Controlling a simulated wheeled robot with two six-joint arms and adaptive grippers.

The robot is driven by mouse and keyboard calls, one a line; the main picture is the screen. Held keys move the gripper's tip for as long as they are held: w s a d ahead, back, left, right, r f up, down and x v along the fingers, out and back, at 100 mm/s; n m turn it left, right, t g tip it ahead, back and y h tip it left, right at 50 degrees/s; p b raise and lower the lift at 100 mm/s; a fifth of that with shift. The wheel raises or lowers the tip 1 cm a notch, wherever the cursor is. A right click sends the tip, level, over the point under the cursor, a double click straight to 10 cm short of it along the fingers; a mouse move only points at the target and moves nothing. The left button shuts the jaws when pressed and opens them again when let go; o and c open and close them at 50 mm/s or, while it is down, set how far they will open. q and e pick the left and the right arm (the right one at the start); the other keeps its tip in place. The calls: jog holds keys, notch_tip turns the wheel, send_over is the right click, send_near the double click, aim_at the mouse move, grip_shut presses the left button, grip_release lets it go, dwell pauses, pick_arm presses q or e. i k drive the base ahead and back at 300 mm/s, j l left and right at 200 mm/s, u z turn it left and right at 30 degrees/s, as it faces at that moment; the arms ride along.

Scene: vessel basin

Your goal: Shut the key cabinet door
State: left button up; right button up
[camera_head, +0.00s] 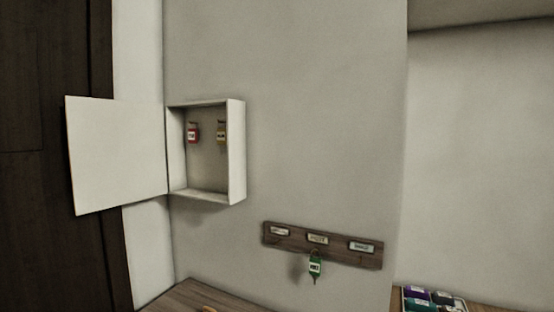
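The white key cabinet (237,152) is fixed to the grey wall, left of the middle of the head view. Its door (117,153) is hinged on the left and stands wide open, swung out to the left. Neither of my grippers shows in the head view.
A wooden key rack (330,250) with several labels is on the wall at lower right of the cabinet. A green-tagged key (315,265) hangs from it. A wooden surface (195,298) lies below. A box of coloured items (432,300) is at bottom right. Dark wood (35,200) stands behind the open door.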

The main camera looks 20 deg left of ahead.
aim_at(117, 152)
jog(key=j+u, duration=0.2)
jog(key=u, duration=0.2)
jog(key=i+j+u, duration=0.1)
jog(key=u, duration=0.3)
jog(key=i+j+u, duration=0.15)
jog(key=u, duration=0.2)
